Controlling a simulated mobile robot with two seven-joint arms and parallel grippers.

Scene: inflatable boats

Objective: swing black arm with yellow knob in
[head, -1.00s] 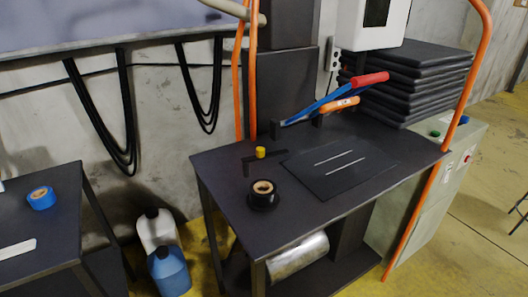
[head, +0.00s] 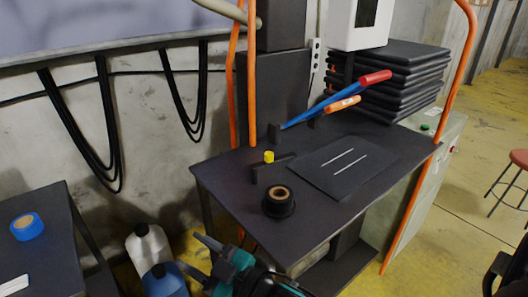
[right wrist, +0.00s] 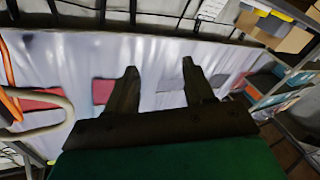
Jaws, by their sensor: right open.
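The short black arm (head: 276,167) lies low over the near left part of the dark bench top, with the yellow knob (head: 269,157) standing on it. My right gripper (head: 188,251) is at the bottom of the head view, below and left of the bench's front edge, apart from the arm and knob. It is open and empty. Its spread fingers (right wrist: 158,66) show in the right wrist view, which faces a pale sheet and shelves and does not show the knob. My left gripper is not in view.
A black ring-shaped roll (head: 279,203) and a flat black plate (head: 345,165) lie on the bench (head: 225,178). A blue lever with a red grip (head: 375,77) rises behind. Orange posts (head: 252,90) flank the bench. Jugs (head: 148,245) stand on the floor near my right gripper.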

